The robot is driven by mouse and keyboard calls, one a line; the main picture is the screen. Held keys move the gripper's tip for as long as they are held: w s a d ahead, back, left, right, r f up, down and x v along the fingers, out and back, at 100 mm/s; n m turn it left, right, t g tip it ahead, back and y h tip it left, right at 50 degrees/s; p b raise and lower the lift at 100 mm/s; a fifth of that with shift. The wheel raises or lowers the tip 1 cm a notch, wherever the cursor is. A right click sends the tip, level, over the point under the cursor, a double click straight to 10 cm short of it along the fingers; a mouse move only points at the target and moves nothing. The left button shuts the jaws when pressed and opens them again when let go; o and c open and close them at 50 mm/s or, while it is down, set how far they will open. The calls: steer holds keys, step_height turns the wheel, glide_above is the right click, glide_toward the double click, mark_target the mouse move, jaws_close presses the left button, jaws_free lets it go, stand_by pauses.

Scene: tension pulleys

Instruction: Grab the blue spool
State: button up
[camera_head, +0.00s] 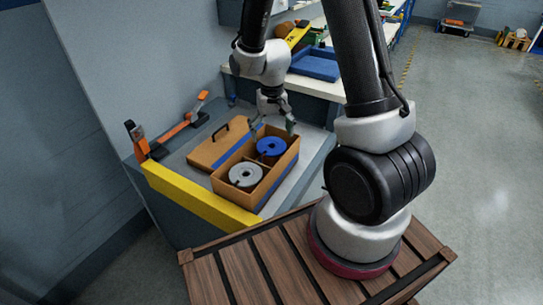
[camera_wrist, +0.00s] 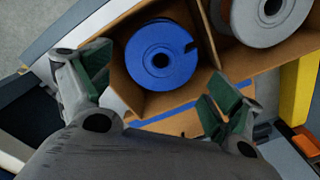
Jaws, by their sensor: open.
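The blue spool (camera_head: 271,147) lies in the far compartment of an open cardboard box (camera_head: 267,191). In the wrist view the blue spool (camera_wrist: 160,55) lies flat, its round face and dark centre hole toward the camera. A grey spool (camera_head: 245,174) lies in the near compartment; it also shows at the top right of the wrist view (camera_wrist: 268,18). My gripper (camera_head: 272,128) is above the far end of the box. In the wrist view my gripper (camera_wrist: 152,88) is open and empty, its green-padded fingers spread either side of the blue spool's lower part.
A brown lid with a black handle (camera_head: 220,145) lies left of the box. An orange clamp (camera_head: 175,130) and a yellow edge strip (camera_head: 200,199) border the grey bench. A blue tray (camera_head: 316,63) stands on a white table behind.

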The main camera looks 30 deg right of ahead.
mark_target(271, 146)
step_height(271, 146, down, 6)
steer(key=shift+f, duration=0.1)
steer(key=c, duration=1.2)
steer(key=shift+c, duration=0.2)
